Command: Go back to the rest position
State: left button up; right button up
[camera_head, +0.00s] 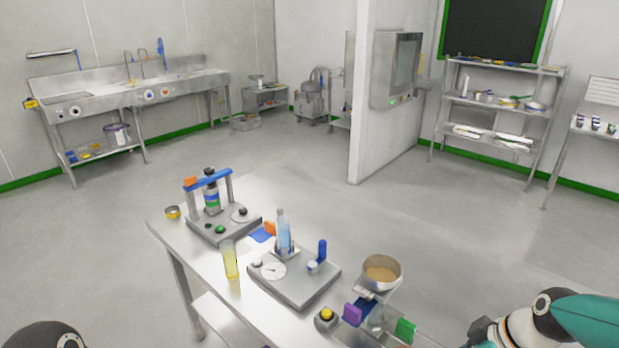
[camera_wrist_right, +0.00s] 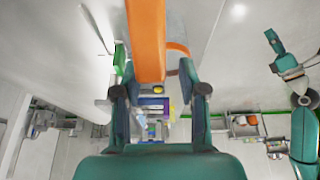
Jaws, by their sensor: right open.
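In the right wrist view my right gripper (camera_wrist_right: 158,66) shows its two teal fingers spread apart, with nothing clasped between them. A broad orange bar (camera_wrist_right: 147,40) crosses the view from the top edge into the gap between the fingers; I cannot tell what it belongs to. In the head view my right arm (camera_head: 585,315) shows at the lower right corner, beside the table's right end, and its gripper is not clearly visible. Only a dark rounded arm part shows at the lower left corner; my left gripper is out of view.
A steel table (camera_head: 190,262) stands in front with instruments, a yellow-filled cylinder (camera_head: 230,262), a blue bottle (camera_head: 283,232) and a bowl of tan powder (camera_head: 381,273). A sink bench (camera_head: 130,92), a partition wall (camera_head: 368,130) and shelves (camera_head: 500,100) stand behind. Open floor lies between.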

jog(key=s+a+f+m+g+y+p, duration=0.1)
jog(key=s+a+f+m+g+p, duration=0.6)
jog(key=s+a+f, duration=1)
pick_arm(q)
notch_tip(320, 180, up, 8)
jog(key=p, duration=0.1)
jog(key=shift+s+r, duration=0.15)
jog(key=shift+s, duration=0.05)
pick_arm(e)
jog(key=w+m+t, duration=0.1)
jog(key=w+f+m+t, duration=0.1)
jog(key=w+t, duration=0.1)
jog(key=w+a+f+m+t, duration=0.1)
jog(key=w+m, duration=0.1)
jog(key=shift+w+f, duration=0.1)
jog(key=shift+f, duration=0.05)
